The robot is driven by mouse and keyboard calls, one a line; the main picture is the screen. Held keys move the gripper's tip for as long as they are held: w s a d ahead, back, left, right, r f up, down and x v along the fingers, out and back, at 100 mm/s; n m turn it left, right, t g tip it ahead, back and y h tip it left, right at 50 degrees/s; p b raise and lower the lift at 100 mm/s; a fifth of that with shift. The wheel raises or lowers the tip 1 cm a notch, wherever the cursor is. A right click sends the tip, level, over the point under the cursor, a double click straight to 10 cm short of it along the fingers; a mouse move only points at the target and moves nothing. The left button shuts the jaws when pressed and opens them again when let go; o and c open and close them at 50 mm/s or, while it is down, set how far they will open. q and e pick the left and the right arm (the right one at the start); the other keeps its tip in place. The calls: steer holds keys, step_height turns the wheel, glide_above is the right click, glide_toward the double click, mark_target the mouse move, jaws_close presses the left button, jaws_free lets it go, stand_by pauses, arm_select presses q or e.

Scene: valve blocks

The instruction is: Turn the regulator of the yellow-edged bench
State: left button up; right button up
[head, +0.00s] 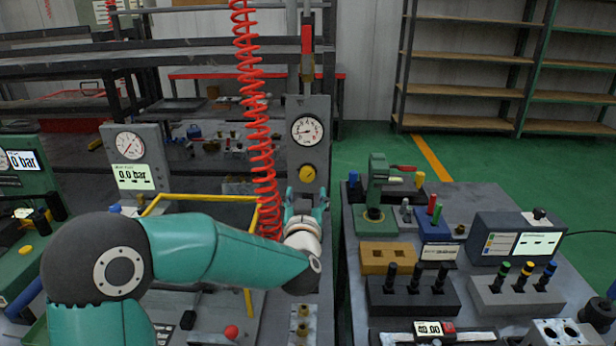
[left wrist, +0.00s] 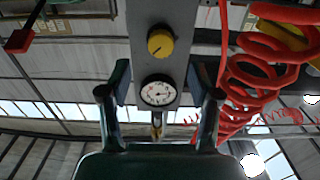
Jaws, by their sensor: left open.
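The regulator is a round yellow knob (head: 307,173) on an upright grey panel (head: 315,146), below a round dial gauge (head: 307,130). Yellow edging (head: 205,197) shows on the bench to the left of the panel, partly behind my left arm. My left gripper (head: 306,193) is open, fingers up, just below the knob in the head view. In the left wrist view the open fingers (left wrist: 158,78) stand on either side of the panel, with the knob (left wrist: 160,41) beyond the tips and between their lines. Nothing is between the fingers. My right gripper is not in view.
A red coiled hose (head: 258,120) hangs close to the left of the panel and shows at right in the left wrist view (left wrist: 265,75). A grey bench (head: 400,240) with blocks and devices stands right. Another panel with a gauge (head: 130,145) stands left.

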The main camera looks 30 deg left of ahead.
mark_target(308, 178)
arm_select(q)
steer(key=p+x, duration=0.1)
steer(key=x, duration=0.7)
steer(key=shift+a, duration=0.1)
steer(key=c, duration=1)
steer(key=shift+c, duration=0.7)
